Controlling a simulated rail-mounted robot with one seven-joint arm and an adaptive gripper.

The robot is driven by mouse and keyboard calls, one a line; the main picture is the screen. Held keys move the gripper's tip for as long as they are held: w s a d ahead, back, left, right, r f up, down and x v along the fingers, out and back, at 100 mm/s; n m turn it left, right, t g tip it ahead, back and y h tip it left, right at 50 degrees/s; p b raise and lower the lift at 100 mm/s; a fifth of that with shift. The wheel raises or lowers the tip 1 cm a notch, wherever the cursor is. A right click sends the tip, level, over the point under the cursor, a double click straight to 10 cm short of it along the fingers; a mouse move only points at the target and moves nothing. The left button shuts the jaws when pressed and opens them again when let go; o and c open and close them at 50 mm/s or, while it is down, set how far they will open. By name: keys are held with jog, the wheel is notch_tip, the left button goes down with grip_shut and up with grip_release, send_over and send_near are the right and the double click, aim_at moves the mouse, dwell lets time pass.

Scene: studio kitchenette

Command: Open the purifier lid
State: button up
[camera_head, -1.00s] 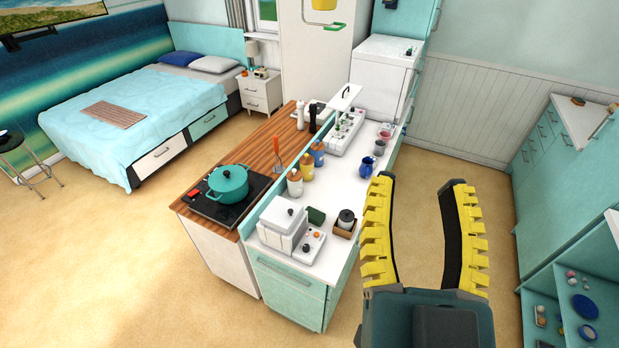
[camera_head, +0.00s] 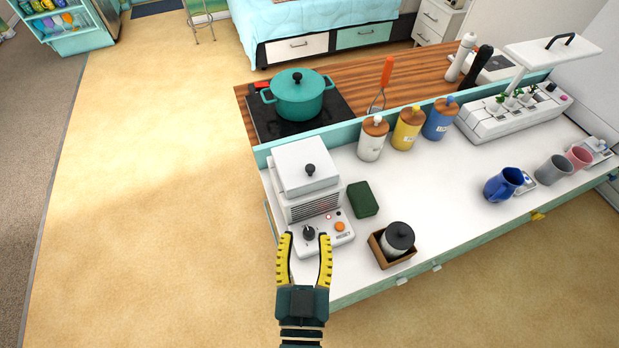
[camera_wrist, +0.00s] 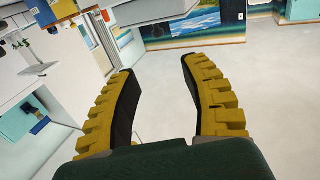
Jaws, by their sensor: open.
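The purifier looks to be the white box-shaped appliance (camera_head: 313,208) at the near left corner of the white counter.
A green sponge-like block (camera_head: 362,199) and a black-lidded jar in a wooden box (camera_head: 378,252) sit right of the purifier. Several canisters (camera_head: 408,130) and a teal pot (camera_head: 298,97) stand behind. The floor left of the counter is clear.

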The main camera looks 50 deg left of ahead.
aim_at(310, 171)
jog(key=p+x, duration=0.4)
jog(key=x, duration=1.2)
jog(key=shift+w+r, duration=0.15)
jog(key=shift+w, duration=0.05)
jog(key=shift+d, duration=0.1)
